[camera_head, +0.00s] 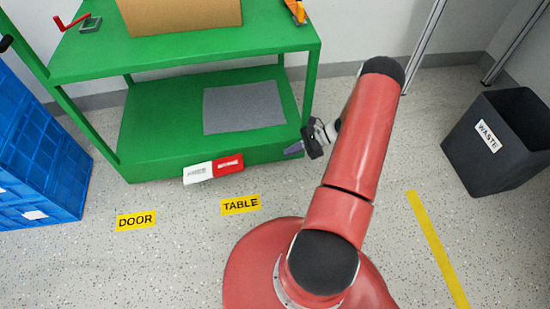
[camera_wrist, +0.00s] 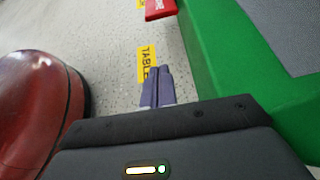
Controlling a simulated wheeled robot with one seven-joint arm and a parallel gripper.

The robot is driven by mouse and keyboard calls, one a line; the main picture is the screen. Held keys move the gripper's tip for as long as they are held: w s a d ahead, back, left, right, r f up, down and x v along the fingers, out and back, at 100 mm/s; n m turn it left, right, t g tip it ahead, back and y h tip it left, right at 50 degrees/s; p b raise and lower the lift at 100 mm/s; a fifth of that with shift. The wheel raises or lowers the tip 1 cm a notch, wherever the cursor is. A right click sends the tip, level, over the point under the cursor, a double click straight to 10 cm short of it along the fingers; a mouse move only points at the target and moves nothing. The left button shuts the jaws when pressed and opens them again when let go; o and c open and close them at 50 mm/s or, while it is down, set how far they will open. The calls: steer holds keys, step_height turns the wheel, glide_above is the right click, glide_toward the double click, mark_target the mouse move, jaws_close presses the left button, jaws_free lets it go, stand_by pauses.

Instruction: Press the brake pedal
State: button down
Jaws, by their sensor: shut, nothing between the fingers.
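A red pedal (camera_head: 229,165) and a white pedal (camera_head: 198,173) sit side by side at the front lower edge of the green cart (camera_head: 150,150). Both carry lettering too small to read, so I cannot tell by label which is the brake. The red pedal (camera_wrist: 161,9) also shows at the top of the wrist view. My gripper (camera_head: 292,149) is by the cart's front right corner, to the right of the red pedal and apart from it. Its two purple-grey fingers (camera_wrist: 158,80) are together, with nothing between them.
The cart's side (camera_wrist: 225,60) is close to the right of my fingers. Blue crates (camera_head: 40,150) stand at the left, and a dark waste bin (camera_head: 500,140) at the right. DOOR (camera_head: 136,220) and TABLE (camera_head: 241,204) floor labels lie on open floor before the cart.

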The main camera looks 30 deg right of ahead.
steer(key=v, duration=0.4)
steer(key=shift+a+r, duration=0.1)
stand_by(0.5)
